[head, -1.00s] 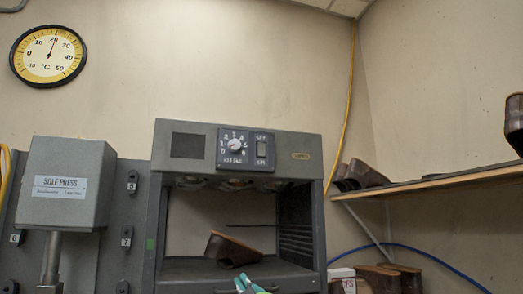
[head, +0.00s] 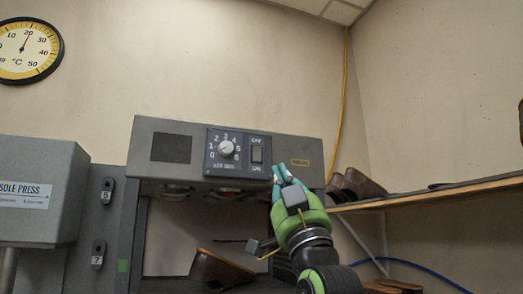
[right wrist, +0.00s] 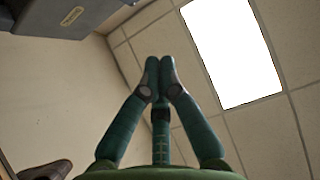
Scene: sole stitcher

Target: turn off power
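The power switch (head: 257,155) is a dark rocker marked OFF above and ON below, on the control panel (head: 237,172) of the grey machine (head: 290,149). A white dial (head: 226,149) sits left of it. My right gripper (head: 281,172) is raised in front of the machine, its fingertips just right of and below the switch in the head view. Whether they touch the machine cannot be told. In the right wrist view its fingertips (right wrist: 160,65) are together with nothing between them. The switch does not show there. My left gripper is not in view.
A sole press (head: 38,215) stands at the left. A brown shoe piece (head: 217,270) lies inside the machine's opening. A wooden shelf (head: 440,191) with brown shoes (head: 355,186) is at the right. The wall above the machine is clear.

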